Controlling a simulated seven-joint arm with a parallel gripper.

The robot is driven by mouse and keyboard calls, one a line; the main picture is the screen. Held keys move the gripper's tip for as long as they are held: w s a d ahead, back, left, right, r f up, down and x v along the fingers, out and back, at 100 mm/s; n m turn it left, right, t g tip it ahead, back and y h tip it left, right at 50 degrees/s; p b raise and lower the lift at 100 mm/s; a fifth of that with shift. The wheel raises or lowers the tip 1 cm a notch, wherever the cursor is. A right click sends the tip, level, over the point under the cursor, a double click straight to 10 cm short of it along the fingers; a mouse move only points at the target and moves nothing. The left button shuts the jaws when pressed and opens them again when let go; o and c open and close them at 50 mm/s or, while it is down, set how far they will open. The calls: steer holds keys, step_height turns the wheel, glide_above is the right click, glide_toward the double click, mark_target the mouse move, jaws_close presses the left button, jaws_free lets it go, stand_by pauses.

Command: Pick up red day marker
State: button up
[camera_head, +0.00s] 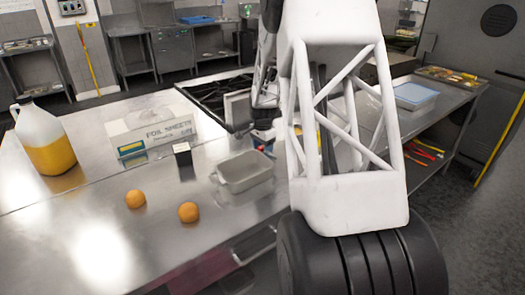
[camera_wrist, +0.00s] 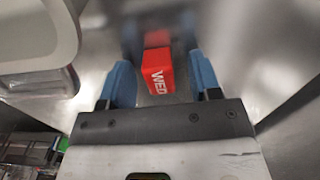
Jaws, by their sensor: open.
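The red day marker (camera_wrist: 157,77), a small red block with white "WED" lettering, lies on the steel surface in the wrist view. My gripper (camera_wrist: 160,62) is open, with its blue fingers on either side of the marker. I see gaps between the marker and both fingers. In the head view my arm hides most of the gripper; a small red patch (camera_head: 270,154) shows beside the pan, and I cannot be sure it is the marker.
A grey rectangular pan (camera_head: 243,171) stands close to the left; its rim also shows in the wrist view (camera_wrist: 70,35). A foil sheets box (camera_head: 155,132), a small black block (camera_head: 183,153), two oranges (camera_head: 188,212) and a yellow-filled jug (camera_head: 45,140) stand farther left. Open counter lies in front.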

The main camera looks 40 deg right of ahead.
steer(key=shift+c, duration=0.4)
steer(key=c, duration=0.9)
steer(key=shift+r, duration=0.15)
step_height(320, 180, up, 10)
steer(key=shift+f, duration=0.1)
stand_by(0.9)
